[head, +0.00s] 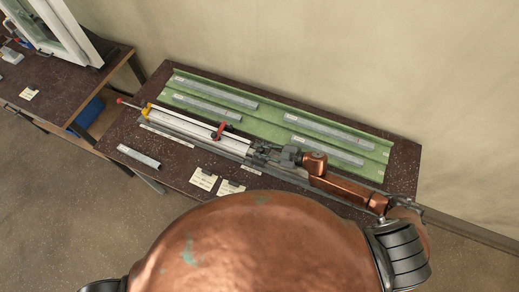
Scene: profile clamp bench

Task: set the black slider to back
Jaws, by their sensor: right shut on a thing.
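A profile clamp with a pale rail (185,122) lies along the front of the dark speckled bench. A yellow part (147,109) sits near its left end, and a red part (219,130) stands on it further right. My right gripper (256,150) is at the rail to the right of the red part. It is shut on what appears to be the black slider, which is small and mostly hidden by the dark fingers. My left gripper is not in view.
Behind the clamp a green tray (272,133) holds several grey profiles. A short grey profile (138,157) and two paper labels (203,179) lie along the front edge. Another table (60,85) with a white window frame (62,35) stands at the left. A wall is behind.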

